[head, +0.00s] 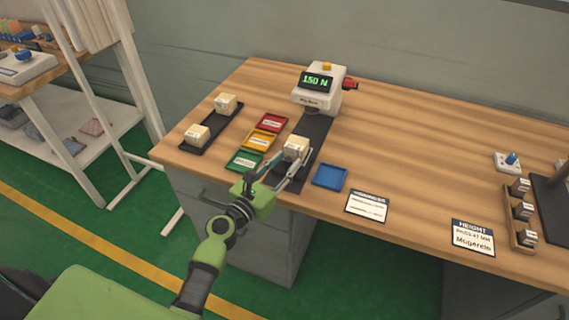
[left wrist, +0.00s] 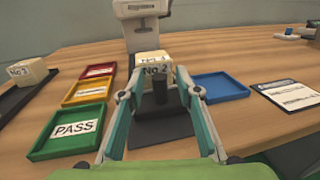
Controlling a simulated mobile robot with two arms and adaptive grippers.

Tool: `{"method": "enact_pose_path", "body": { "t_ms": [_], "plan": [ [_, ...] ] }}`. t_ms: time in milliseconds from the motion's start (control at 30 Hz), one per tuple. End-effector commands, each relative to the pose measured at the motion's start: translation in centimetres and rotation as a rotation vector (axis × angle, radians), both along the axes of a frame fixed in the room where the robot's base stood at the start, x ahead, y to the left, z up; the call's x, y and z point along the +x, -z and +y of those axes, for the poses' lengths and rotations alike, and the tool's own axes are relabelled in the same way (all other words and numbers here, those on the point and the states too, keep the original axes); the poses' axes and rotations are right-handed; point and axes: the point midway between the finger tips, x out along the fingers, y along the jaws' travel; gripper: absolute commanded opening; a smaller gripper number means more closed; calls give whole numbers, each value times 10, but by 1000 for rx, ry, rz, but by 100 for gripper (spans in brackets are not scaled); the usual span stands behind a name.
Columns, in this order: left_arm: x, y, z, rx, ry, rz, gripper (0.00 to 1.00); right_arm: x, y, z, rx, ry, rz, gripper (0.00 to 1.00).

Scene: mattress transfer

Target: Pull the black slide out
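The black slide (head: 314,128) lies flat on the wooden bench, running from under the white tester (head: 319,92) toward the front edge. It also shows in the left wrist view (left wrist: 162,127). A pale block (head: 295,146) marked No 2 (left wrist: 153,66) sits on the slide. My left gripper (head: 288,166) is open over the slide's front part. Its fingers (left wrist: 160,78) stand either side of the knob, with gaps visible; contact with the block cannot be told. My right gripper is not in view.
Red (head: 271,122), yellow (head: 260,138) and green (head: 244,160) trays lie left of the slide. A blue tray (head: 330,177) lies right. A black rack (head: 213,126) holds two blocks. Cards (head: 367,206) lie near the front edge. The bench's right middle is clear.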

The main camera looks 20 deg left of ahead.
Motion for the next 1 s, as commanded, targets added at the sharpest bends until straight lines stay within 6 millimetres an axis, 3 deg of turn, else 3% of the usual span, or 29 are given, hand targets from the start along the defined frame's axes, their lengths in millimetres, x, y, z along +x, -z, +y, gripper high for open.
{"method": "enact_pose_path", "body": {
  "t_ms": [167, 600, 767, 1000],
  "plan": [
    [-19, 2, 5, 2, -1, 3, 31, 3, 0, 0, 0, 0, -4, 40],
    [-103, 1, 24, 0, -1, 3, 31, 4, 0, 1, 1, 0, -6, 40],
    [-115, 0, 27, -1, -1, 1, 31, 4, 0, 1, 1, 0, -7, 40],
    [-118, 0, 28, 1, 0, 0, 31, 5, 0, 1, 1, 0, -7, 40]
  ]
}}
